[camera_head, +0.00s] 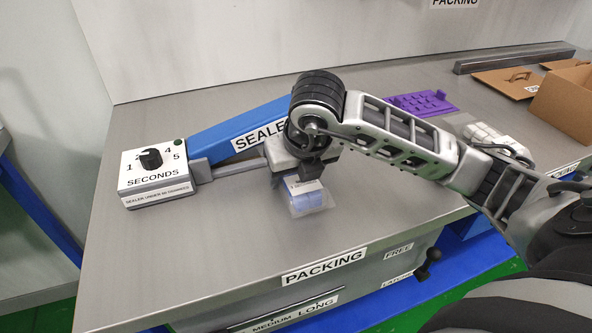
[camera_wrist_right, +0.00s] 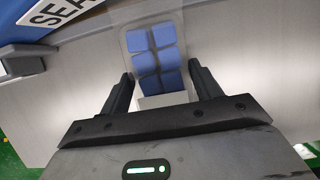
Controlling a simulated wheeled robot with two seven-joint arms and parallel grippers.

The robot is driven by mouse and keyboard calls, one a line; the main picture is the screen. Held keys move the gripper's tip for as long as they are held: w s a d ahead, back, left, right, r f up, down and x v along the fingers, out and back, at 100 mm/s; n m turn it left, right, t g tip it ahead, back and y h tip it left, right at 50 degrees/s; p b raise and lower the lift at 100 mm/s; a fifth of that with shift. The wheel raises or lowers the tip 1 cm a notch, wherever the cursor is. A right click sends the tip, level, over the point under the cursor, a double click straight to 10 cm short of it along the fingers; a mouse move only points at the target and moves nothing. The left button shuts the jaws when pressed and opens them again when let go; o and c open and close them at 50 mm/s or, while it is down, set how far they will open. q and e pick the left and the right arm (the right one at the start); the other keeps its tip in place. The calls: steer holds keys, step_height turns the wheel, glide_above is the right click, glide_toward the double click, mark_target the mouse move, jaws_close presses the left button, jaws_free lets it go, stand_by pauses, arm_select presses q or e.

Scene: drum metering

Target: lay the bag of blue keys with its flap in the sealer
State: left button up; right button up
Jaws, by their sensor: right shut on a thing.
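The clear bag of blue keys (camera_head: 309,202) hangs under my right gripper (camera_head: 312,171), in front of the sealer's right part. In the right wrist view the blue keys (camera_wrist_right: 154,62) show in two columns inside the clear bag. A white strip (camera_wrist_right: 163,99) at the bag's near end sits between the fingers of my right gripper (camera_wrist_right: 165,88), which is shut on the bag. The sealer has a blue arm (camera_head: 225,134) above a grey bar (camera_head: 226,171) and a white dial box (camera_head: 157,175) at its left end. My right arm hides the sealer's right end. My left gripper is out of view.
A purple tray (camera_head: 422,103) lies behind my right arm. Open cardboard boxes (camera_head: 565,103) and a dark bar (camera_head: 513,58) are at the back right. The grey table (camera_head: 190,245) is clear in front of the sealer, with a PACKING label (camera_head: 323,267) on its front edge.

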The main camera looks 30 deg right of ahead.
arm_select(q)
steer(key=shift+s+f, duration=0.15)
arm_select(e)
steer(key=shift+f, duration=0.2)
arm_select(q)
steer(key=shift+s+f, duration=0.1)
arm_select(e)
steer(key=o, duration=1.1)
steer(key=shift+r, duration=0.1)
steer(key=shift+r, duration=0.15)
arm_select(q)
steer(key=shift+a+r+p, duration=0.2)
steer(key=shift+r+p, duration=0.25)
steer(key=shift+p, duration=0.6)
arm_select(e)
steer(key=v, duration=1.2)
steer(key=shift+s, duration=0.1)
